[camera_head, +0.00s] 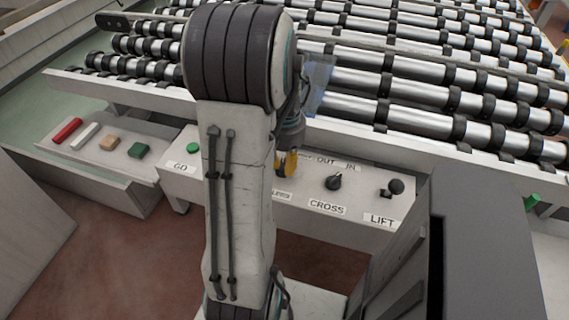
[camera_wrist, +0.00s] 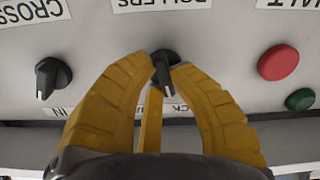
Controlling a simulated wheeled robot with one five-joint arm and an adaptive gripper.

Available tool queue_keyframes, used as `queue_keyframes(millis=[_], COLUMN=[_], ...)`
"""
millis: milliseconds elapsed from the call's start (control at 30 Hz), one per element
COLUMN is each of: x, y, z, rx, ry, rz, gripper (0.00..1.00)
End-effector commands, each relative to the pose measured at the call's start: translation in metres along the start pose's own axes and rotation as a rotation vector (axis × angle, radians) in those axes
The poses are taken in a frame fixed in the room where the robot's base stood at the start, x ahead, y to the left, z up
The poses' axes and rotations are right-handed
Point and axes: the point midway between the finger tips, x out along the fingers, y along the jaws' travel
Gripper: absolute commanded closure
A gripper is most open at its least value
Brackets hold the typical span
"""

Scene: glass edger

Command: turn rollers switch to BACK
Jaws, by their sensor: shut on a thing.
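The rollers switch (camera_wrist: 166,76), a black knob with a pale pointer mark, is on the pale panel under the partly cut-off ROLLERS label (camera_wrist: 165,3) in the wrist view. My gripper (camera_wrist: 163,62) has its yellow fingers on both sides of the knob, shut on it. The pointer is directed down and slightly right in that view. Part of a label ending in "CK" (camera_wrist: 181,108) shows beside the right finger; the rest is covered. In the head view my gripper (camera_head: 287,163) is at the panel, and my arm hides the switch.
The cross switch (camera_head: 334,182) and a lift lever (camera_head: 394,187) are to the right on the panel. A green button (camera_head: 193,147) is left; a red button (camera_wrist: 278,62) shows in the wrist view. Conveyor rollers (camera_head: 400,80) lie behind. Coloured blocks (camera_head: 107,143) lie on a left shelf.

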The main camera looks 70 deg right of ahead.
Motion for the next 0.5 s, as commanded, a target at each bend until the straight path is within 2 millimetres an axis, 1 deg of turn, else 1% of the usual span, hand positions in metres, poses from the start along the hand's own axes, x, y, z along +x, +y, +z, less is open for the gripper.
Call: queue_keyframes(millis=[200, 500], x=[0.001, 0.0009], y=[-0.0001, -0.0003], z=[-0.0005, -0.001], rx=[-0.175, -0.34], ry=[-0.002, -0.003], rz=[0.0, -0.001], gripper=[1.0, 1.0])
